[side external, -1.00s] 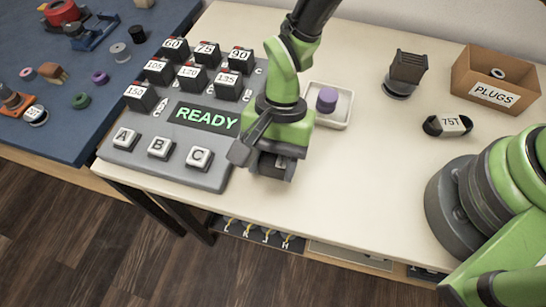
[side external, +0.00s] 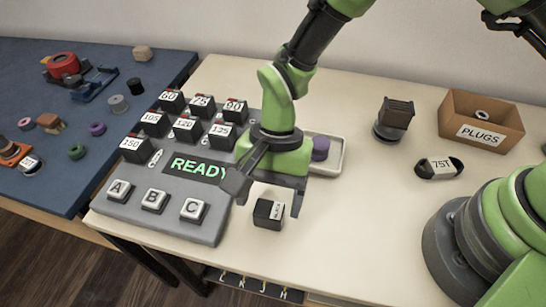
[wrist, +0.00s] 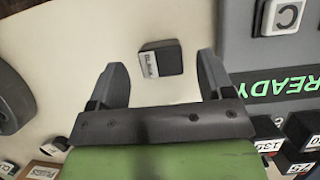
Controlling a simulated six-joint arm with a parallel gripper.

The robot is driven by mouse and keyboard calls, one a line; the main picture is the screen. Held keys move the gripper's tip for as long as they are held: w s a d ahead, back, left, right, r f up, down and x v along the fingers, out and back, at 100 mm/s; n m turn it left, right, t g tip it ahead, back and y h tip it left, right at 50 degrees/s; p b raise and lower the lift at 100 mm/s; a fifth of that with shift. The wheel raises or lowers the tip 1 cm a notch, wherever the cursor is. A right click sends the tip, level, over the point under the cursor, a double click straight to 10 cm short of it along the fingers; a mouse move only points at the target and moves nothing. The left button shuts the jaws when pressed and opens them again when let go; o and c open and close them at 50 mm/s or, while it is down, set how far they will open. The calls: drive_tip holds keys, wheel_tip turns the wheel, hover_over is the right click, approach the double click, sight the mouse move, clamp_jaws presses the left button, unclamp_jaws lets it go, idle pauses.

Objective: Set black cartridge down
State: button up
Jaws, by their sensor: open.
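The black cartridge (side external: 269,212), a small dark block with a white label, rests on the cream table to the right of the grey control panel. It also shows in the wrist view (wrist: 162,58), beyond and between my fingertips. My gripper (side external: 262,192) is open and empty, with its fingers spread above and behind the cartridge. In the wrist view my gripper (wrist: 163,75) has clear space between both fingers and the cartridge.
The panel (side external: 205,222) with a READY display, lettered buttons and several numbered black blocks stands left. A white tray (side external: 338,160) with a purple piece is behind my gripper. A 75T belt (side external: 438,168) and PLUGS box (side external: 484,138) lie right. Table between is clear.

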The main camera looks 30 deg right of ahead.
drive_tip(key=d+r+n+t, duration=0.1)
drive_tip(key=d+r, duration=0.3)
drive_tip(key=r, duration=0.3)
drive_tip(key=w+d+r+t, duration=0.1)
drive_tip(key=d+r+t, duration=0.1)
drive_tip(key=d+r, duration=0.35)
drive_tip(key=d+r+n+t, duration=0.1)
drive_tip(key=d+r, duration=0.2)
drive_tip(key=r, duration=0.6)
drive_tip(key=s+d+r+n+t, duration=0.1)
drive_tip(key=s+d+r+t, duration=0.1)
drive_tip(key=s+d+t, duration=0.1)
drive_tip(key=s+d+r+n+t+h, duration=0.1)
drive_tip(key=s+d+r+n+t, duration=0.1)
drive_tip(key=s+d, duration=0.4)
drive_tip(key=shift+s+r+t, duration=0.65)
drive_tip(key=shift+s+t, duration=0.05)
drive_tip(key=shift+d, duration=0.1)
